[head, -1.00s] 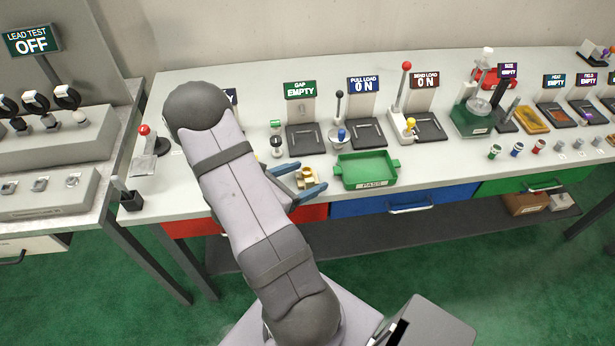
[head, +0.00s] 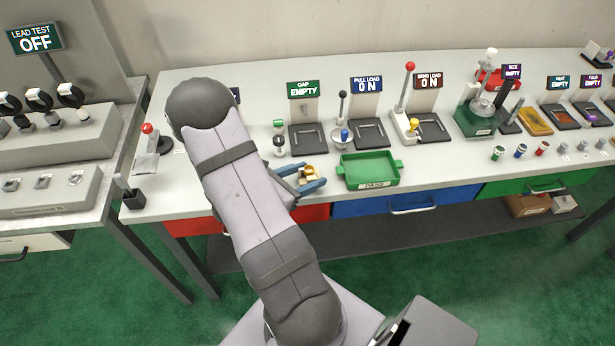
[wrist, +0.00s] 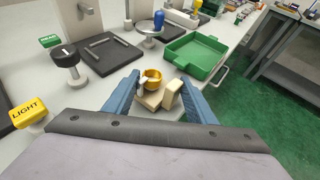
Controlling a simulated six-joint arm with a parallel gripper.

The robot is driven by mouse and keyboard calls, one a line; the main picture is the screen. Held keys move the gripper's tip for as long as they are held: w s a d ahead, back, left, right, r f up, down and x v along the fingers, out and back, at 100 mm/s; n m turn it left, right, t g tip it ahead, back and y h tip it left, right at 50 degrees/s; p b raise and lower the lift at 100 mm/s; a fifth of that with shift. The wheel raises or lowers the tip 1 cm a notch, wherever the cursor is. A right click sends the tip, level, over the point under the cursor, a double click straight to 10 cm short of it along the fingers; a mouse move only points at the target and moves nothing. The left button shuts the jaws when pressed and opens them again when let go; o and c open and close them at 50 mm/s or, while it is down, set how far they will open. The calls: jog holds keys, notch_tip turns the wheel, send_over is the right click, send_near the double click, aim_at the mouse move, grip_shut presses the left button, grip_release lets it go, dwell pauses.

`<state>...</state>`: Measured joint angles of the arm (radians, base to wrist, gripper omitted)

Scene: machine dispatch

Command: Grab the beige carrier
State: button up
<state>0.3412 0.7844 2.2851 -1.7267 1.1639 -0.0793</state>
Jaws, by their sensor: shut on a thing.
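The beige carrier (head: 304,181) is a small block piece near the bench's front edge, left of the green tray. In the wrist view the carrier (wrist: 173,93) has an upright block on its right side and a gold ring-like part (wrist: 151,79) on it. My gripper (head: 309,175) has its two blue fingers on either side of the carrier and is shut on it. The gripper (wrist: 158,92) also shows in the wrist view. The carrier's underside is hidden, so I cannot tell if it touches the bench.
The green PASS tray (head: 370,184) stands just to the right. Behind are the black GAP pad (head: 308,139), a blue-knobbed post (head: 344,137) and a red-topped lever (head: 409,68). A yellow LIGHT button (wrist: 28,111) is at the left in the wrist view.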

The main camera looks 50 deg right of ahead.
notch_tip(320, 180, up, 9)
jog(key=shift+r+b, duration=0.15)
jog(key=shift+b, duration=0.3)
dwell(0.3)
